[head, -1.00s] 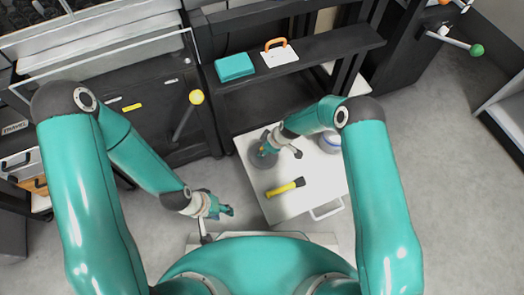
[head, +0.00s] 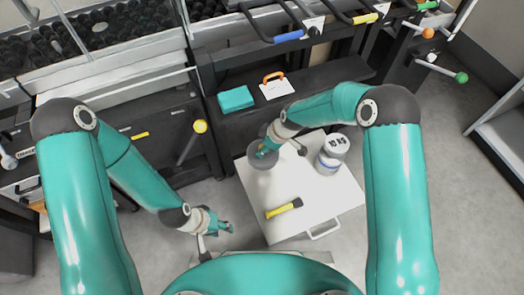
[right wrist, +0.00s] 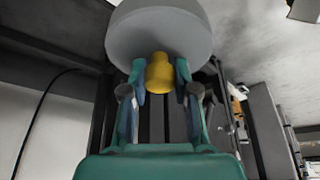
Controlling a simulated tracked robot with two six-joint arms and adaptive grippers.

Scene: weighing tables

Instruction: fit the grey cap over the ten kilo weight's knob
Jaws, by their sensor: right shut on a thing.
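The grey cap (right wrist: 160,32) is a wide round piece with a yellow grip (right wrist: 160,73). In the right wrist view my right gripper (right wrist: 159,78) is shut on that grip, one finger on each side. In the head view the cap (head: 260,160) and right gripper (head: 266,149) are over the left back part of the white table (head: 318,200). A grey-white cylinder (head: 329,161) with dark marks on top, likely the weight, stands at the table's right back; its knob cannot be made out. My left gripper (head: 226,228) is off the table's left side, its opening unclear.
A yellow-handled tool with a black head (head: 284,208) lies on the table's front left. Behind are a dark shelf (head: 345,75) with a teal box (head: 236,98) and an orange-handled white item (head: 276,87). The table's front right is clear.

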